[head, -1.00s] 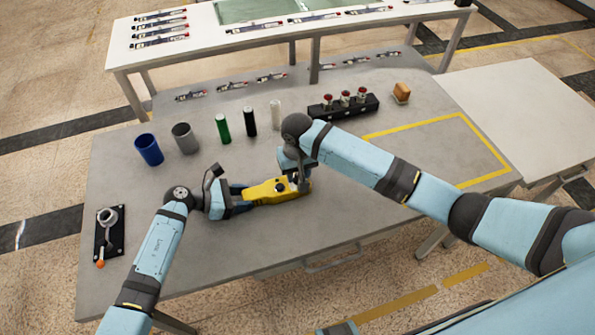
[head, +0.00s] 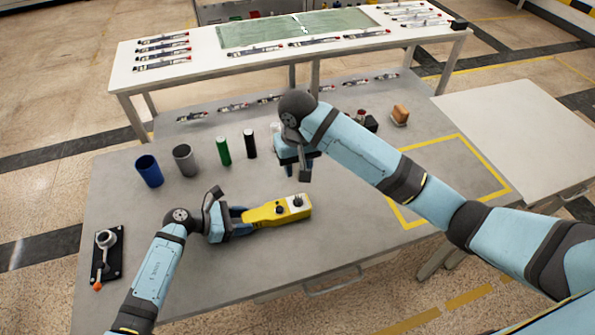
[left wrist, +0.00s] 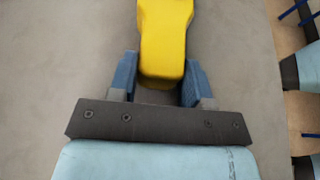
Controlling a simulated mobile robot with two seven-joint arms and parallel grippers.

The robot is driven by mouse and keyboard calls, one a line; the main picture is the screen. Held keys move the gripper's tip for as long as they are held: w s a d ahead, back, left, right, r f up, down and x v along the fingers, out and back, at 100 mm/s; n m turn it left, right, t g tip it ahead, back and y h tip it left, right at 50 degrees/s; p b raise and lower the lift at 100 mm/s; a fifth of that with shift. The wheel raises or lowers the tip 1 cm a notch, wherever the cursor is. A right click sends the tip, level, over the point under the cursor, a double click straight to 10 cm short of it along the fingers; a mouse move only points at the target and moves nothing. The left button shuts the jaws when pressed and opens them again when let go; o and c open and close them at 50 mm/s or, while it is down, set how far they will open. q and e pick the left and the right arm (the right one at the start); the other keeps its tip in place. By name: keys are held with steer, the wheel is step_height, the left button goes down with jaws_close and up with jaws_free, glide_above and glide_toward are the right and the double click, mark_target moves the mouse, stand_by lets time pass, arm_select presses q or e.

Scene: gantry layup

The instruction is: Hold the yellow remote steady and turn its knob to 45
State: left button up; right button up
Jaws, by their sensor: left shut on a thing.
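The yellow remote (head: 268,215) lies along the grey table, with a dark knob (head: 280,209) on its top and a pale plate with another dark knob (head: 297,201) near its right end. My left gripper (head: 243,216) is shut on the remote's left end. In the left wrist view the blue fingers sit on both sides of the remote's yellow end (left wrist: 163,50). My right gripper (head: 304,176) is raised above and behind the remote, apart from it. The gap between its fingers cannot be made out. The knob's setting is too small to read.
Behind stand a blue cup (head: 149,171), a grey cup (head: 186,160), a green cylinder (head: 223,151) and a black cylinder (head: 250,144). A lever device (head: 107,252) is at left. My right arm partly hides a black block (head: 371,123). The table's front is clear.

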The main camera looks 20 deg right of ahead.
arm_select(q)
steer(key=o, duration=1.2)
